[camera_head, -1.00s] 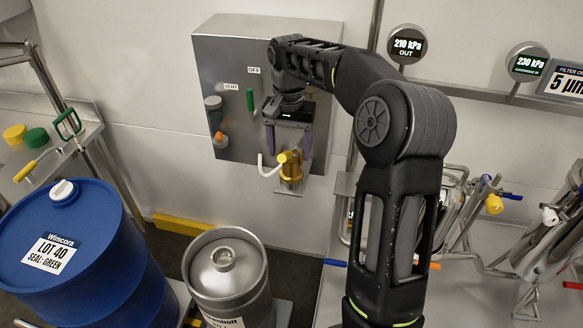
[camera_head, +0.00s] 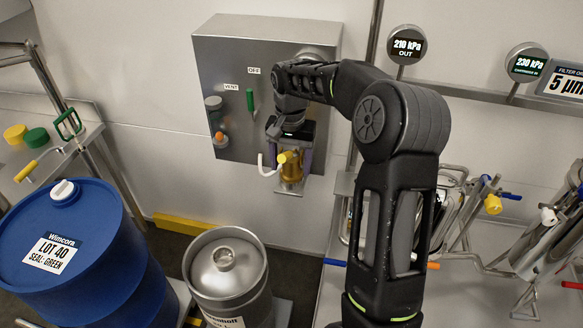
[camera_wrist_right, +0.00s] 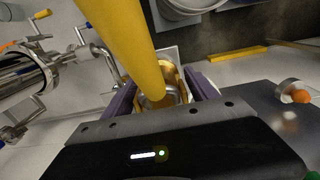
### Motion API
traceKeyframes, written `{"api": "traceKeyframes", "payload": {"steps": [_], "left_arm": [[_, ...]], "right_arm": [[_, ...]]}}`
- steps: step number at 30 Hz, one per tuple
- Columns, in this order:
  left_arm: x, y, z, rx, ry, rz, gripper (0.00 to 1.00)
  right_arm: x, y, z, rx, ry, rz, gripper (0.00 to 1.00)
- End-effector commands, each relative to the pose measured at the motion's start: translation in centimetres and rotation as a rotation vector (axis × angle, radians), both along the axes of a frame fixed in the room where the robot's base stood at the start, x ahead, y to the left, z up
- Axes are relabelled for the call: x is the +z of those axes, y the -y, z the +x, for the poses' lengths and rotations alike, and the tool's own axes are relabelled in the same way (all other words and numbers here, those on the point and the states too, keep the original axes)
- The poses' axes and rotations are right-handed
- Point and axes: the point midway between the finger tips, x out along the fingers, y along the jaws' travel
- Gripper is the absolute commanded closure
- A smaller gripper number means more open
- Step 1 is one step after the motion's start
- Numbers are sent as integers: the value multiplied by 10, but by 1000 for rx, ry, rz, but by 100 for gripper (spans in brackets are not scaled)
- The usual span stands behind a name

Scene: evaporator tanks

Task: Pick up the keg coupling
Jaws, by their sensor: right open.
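The keg coupling (camera_head: 290,170) has a brass body, a yellow handle and a white hose. It sits upright on a small metal bracket below the wall box. My right gripper (camera_head: 291,160) comes down on it from above, open, with its purple fingers on either side of the brass body. In the right wrist view, the yellow handle (camera_wrist_right: 118,32) crosses close to the camera, and the brass body lies between the fingers (camera_wrist_right: 163,95). Whether the fingers touch it, I cannot tell. My left gripper is not in view.
A steel wall box (camera_head: 222,75) with a green lever (camera_head: 250,101) stands right behind the gripper. A steel keg (camera_head: 228,275) and a blue drum (camera_head: 75,250) stand at front left. Steel piping and valves (camera_head: 480,215) fill the right side.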

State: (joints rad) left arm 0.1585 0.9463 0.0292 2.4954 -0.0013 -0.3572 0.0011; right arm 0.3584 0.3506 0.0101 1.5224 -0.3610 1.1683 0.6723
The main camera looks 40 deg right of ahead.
Motion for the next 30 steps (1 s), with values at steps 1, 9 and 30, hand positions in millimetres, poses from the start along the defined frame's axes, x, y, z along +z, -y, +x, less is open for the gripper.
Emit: {"api": "traceKeyframes", "payload": {"steps": [1, 9, 30], "left_arm": [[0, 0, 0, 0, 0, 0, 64], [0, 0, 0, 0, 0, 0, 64], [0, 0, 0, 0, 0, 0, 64]], "right_arm": [[0, 0, 0, 0, 0, 0, 33], [0, 0, 0, 0, 0, 0, 52], [0, 0, 0, 0, 0, 0, 100]]}}
